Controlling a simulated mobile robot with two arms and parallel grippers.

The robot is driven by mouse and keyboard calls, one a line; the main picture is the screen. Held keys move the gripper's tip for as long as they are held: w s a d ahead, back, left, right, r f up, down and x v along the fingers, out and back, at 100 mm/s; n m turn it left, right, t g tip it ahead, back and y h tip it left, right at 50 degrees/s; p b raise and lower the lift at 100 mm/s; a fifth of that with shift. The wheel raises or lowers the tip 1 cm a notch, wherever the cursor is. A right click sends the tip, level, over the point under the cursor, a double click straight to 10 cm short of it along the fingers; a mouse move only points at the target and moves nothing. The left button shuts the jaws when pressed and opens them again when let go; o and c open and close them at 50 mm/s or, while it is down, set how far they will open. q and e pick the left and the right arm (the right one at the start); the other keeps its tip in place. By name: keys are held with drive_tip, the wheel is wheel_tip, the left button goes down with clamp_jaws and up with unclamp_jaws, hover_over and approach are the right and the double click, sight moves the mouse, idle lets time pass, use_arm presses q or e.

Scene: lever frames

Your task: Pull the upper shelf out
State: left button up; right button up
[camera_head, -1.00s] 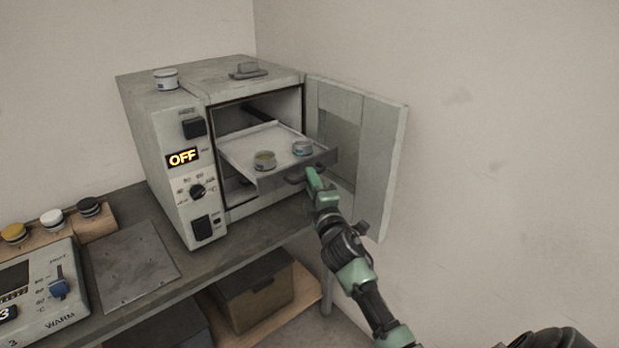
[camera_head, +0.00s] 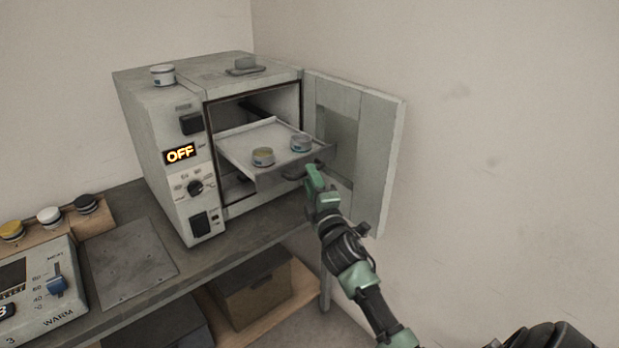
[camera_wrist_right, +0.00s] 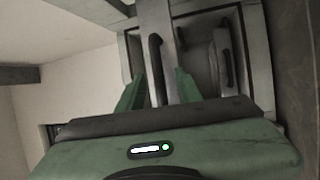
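The upper shelf (camera_head: 240,150) is a light grey tray partly out of the open oven (camera_head: 160,125). My right gripper (camera_head: 312,172) is at this handle. In the right wrist view the gripper (camera_wrist_right: 158,90) has its green fingers apart, with the dark handle (camera_wrist_right: 156,60) between them and gaps at its sides. Contact cannot be made out. My left gripper is out of view.
The oven door (camera_head: 375,150) stands open to the right, beside my right arm. A metal plate (camera_head: 130,262) and a control box (camera_head: 42,290) lie on the bench left. A box (camera_head: 255,298) sits on the lower board. A tin (camera_head: 163,75) stands on the oven.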

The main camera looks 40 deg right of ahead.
drive_tip(key=b+v, duration=0.1)
drive_tip(key=v, duration=0.5)
drive_tip(key=shift+s+a+f, duration=0.1)
idle(0.3)
wheel_tip(320, 180, down, 21)
drive_tip(key=a+m+g+y, duration=0.2)
drive_tip(key=a+g, duration=0.1)
drive_tip(key=g, duration=0.1)
drive_tip(key=s+a+f+m+g+y, duration=0.15)
drive_tip(key=s+f, duration=0.25)
drive_tip(key=f, duration=0.4)
drive_tip(key=s+a+f+m+g, duration=0.15)
drive_tip(key=s+f, duration=0.25)
drive_tip(key=f, duration=0.4)
drive_tip(key=s+a+f+g+y, duration=0.1)
drive_tip(key=s+a+f+g, duration=0.2)
drive_tip(key=f, duration=0.4)
drive_tip(key=s+a+f+m+g, duration=0.2)
drive_tip(key=s+f, duration=0.5)
drive_tip(key=s, duration=0.6)
drive_tip(key=s+a+f+m+g+y, duration=0.1)
drive_tip(key=s+a+f+m+g, duration=0.1)
drive_tip(key=s+f, duration=0.5)
drive_tip(key=s+a+f+m+g, duration=0.2)
drive_tip(key=s+a+f+g, duration=0.2)
drive_tip(key=s, duration=1.4)
wheel_tip(320, 180, down, 3)
drive_tip(key=shift+s+y, duration=0.35)
